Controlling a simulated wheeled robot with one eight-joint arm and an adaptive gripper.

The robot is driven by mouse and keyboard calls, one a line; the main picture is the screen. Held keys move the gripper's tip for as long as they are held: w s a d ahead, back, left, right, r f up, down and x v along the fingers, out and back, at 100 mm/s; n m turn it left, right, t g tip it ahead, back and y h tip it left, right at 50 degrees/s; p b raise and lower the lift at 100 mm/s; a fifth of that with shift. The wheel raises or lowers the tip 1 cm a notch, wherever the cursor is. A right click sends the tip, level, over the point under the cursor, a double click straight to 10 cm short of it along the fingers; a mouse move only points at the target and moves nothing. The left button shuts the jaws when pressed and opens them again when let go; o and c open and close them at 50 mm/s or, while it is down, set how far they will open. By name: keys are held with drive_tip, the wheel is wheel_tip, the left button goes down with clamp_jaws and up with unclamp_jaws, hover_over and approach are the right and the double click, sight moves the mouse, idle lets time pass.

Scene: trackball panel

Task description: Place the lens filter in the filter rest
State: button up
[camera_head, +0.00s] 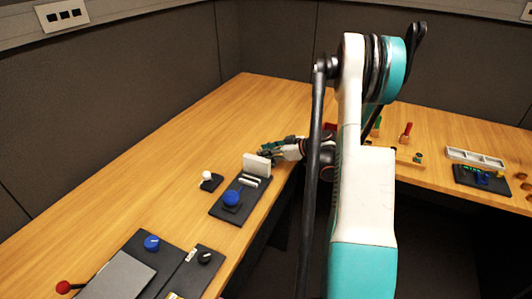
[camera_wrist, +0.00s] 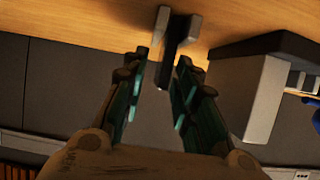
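My gripper (camera_head: 272,151) is at the back edge of the dark trackball panel (camera_head: 222,210), just behind an upright white plate (camera_head: 256,165). In the wrist view my gripper (camera_wrist: 164,58) has its two green fingers apart, with a gap between the tips. A small dark piece with grey ends (camera_wrist: 171,46) shows at and beyond the fingertips, against the wooden desk; I cannot tell whether it is the lens filter or the filter rest. No finger is clearly closed on it. In the head view my gripper hides that spot.
A blue ball (camera_head: 231,197) and white slats (camera_head: 250,181) are on the panel. A white knob (camera_head: 207,176) stands to its left. In the wrist view a grey block (camera_wrist: 240,92) is close right of the fingers. The wooden desk (camera_head: 165,150) behind is clear.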

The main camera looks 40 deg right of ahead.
drive_tip(key=p+v, duration=0.3)
drive_tip(key=v, duration=0.8)
drive_tip(key=shift+s, duration=0.25)
drive_tip(key=shift+r, duration=0.15)
